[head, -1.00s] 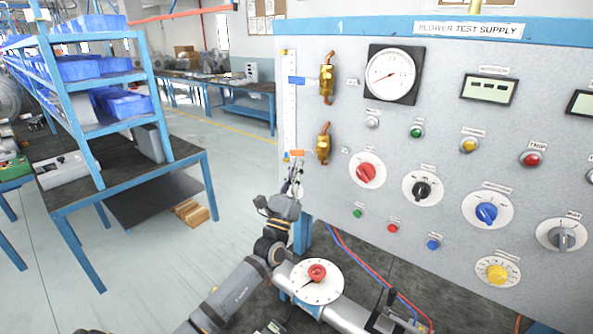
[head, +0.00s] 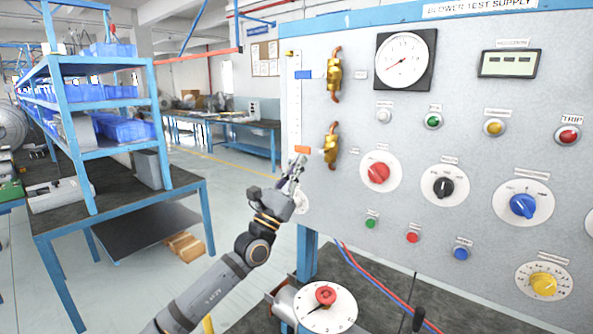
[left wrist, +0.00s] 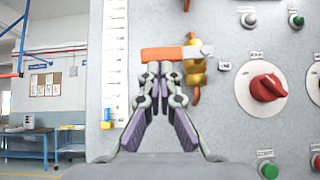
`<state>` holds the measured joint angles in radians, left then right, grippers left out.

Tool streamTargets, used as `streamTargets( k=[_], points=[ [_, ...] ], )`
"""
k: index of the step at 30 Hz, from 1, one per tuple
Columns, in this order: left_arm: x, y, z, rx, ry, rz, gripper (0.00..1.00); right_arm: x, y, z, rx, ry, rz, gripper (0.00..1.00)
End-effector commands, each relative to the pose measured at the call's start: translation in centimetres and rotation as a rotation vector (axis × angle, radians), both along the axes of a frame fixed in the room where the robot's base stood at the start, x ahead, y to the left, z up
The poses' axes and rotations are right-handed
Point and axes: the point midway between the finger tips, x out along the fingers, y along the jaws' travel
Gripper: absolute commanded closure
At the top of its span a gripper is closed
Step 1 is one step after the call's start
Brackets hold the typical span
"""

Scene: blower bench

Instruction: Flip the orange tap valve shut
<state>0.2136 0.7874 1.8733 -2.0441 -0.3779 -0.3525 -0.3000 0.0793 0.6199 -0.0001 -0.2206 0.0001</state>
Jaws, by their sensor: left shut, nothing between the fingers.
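The orange tap valve handle (head: 302,149) sticks out level to the left of the lower brass valve body (head: 331,148) on the panel's left side. In the left wrist view the orange handle (left wrist: 163,54) lies across the picture just above and beyond my fingertips, with the brass body (left wrist: 195,68) behind its right end. My left gripper (head: 297,165) is shut and empty, its tips just below the handle. The left wrist view shows its closed fingertips (left wrist: 160,70) too. Whether they touch the handle is unclear. My right gripper is not in view.
A blue-handled valve (head: 333,74) sits above the orange one. A white scale strip (head: 293,100) runs beside them. A red knob (head: 379,172) and gauge (head: 404,60) are to the right. A dial with a red knob (head: 326,296) stands below. Open floor lies left of the panel.

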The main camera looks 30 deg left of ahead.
Motion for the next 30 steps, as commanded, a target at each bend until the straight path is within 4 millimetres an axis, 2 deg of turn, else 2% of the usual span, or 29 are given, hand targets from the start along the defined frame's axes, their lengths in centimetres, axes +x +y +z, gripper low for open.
streamTargets(
  k=[5,8,14,16,21,30],
  points=[
    [0.0,0.0,-0.6,0.0,-0.001,0.0,1.0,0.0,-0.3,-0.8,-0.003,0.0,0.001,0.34],
    [0.1,0.1,-2.0,-0.001,-0.001,-0.001,1.0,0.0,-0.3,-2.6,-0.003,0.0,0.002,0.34],
    [0.3,0.5,-5.4,-0.001,-0.002,0.001,1.0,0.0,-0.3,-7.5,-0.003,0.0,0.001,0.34],
    [-0.9,0.4,-5.8,0.011,0.007,-0.001,1.0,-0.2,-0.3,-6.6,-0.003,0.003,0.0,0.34],
    [-3.6,0.5,-8.3,0.011,0.009,-0.001,1.0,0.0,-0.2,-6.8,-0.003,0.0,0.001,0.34],
    [-6.3,0.7,-10.7,0.002,0.004,0.001,1.0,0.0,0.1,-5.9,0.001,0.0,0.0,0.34]
  ],
)
